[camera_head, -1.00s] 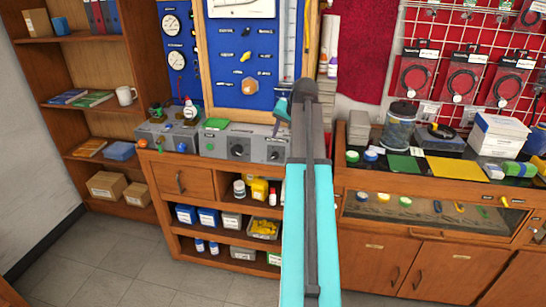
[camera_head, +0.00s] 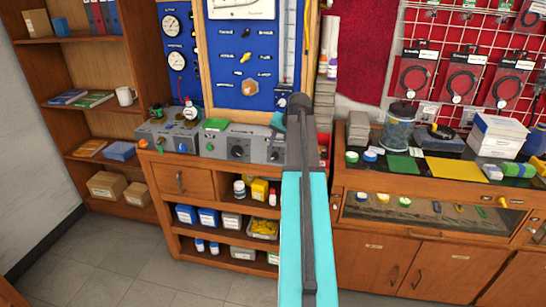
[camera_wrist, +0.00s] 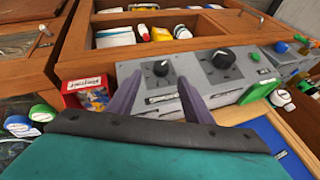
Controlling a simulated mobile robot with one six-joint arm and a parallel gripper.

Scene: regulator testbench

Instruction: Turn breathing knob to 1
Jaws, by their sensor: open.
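A grey control box (camera_head: 222,145) on the wooden counter carries two black knobs on its front. The larger knob (camera_head: 238,152) is left of the smaller knob (camera_head: 275,155) in the head view. The wrist view shows the box the other way up, with the smaller knob (camera_wrist: 162,68) left of the larger knob (camera_wrist: 223,58). I cannot read which is the breathing knob. My gripper (camera_wrist: 160,78) is open and empty. Its two dark fingers point at the box, with the smaller knob appearing between their tips. Contact cannot be judged. In the head view my arm hides the fingers.
A second grey box (camera_head: 168,136) with coloured buttons and a small bottle (camera_head: 190,111) stand to the left. A red box (camera_wrist: 86,92) stands beside the knob box. A blue tool board (camera_head: 245,60) rises behind. Open shelves lie below.

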